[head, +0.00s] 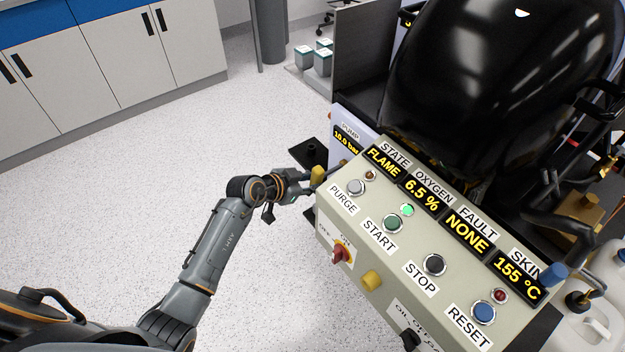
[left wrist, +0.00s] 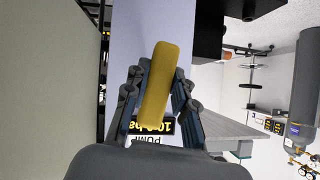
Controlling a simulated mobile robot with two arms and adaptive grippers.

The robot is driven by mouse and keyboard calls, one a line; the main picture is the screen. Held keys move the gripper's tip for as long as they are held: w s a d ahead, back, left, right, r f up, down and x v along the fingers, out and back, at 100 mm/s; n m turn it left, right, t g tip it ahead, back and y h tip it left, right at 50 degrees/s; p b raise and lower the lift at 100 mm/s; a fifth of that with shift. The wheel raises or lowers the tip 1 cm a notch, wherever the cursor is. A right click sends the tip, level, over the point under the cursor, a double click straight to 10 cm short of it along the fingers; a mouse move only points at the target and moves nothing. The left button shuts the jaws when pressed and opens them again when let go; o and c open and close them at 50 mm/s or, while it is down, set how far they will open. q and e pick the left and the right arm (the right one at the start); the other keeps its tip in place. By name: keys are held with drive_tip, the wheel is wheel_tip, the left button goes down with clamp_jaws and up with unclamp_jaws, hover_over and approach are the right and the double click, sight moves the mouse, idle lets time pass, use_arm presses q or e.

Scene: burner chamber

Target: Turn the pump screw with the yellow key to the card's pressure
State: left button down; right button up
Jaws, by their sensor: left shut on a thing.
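My left gripper (head: 314,181) is at the far left corner of the control panel and is shut on the yellow key (head: 317,174). In the left wrist view the yellow key (left wrist: 160,85) stands between the two fingers (left wrist: 158,100), slightly tilted. The pump display (head: 346,140) is just beyond the gripper and reads about 10.0 bar. In the left wrist view the display (left wrist: 150,126) appears upside down and partly covered by the key. I cannot make out the pump screw or whether the key sits on it. No card can be made out. My right gripper is out of view.
The control panel (head: 385,262) stands right beside my left gripper, with buttons, a red switch (head: 342,255) and a yellow knob (head: 372,281). Its displays read FLAME, 6.5 %, NONE and 155 °C. A large black vessel (head: 470,75) rises behind. The floor at left is clear.

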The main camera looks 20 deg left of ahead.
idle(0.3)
use_arm(q)
drive_tip(key=shift+r+m+t+y+p, duration=0.1)
drive_tip(key=shift+m+t+y+p, duration=0.3)
drive_tip(key=shift+p, duration=0.85)
drive_tip(key=shift+m+t+y+p, duration=0.4)
drive_tip(key=shift+m+p, duration=0.3)
drive_tip(key=shift+t, duration=0.3)
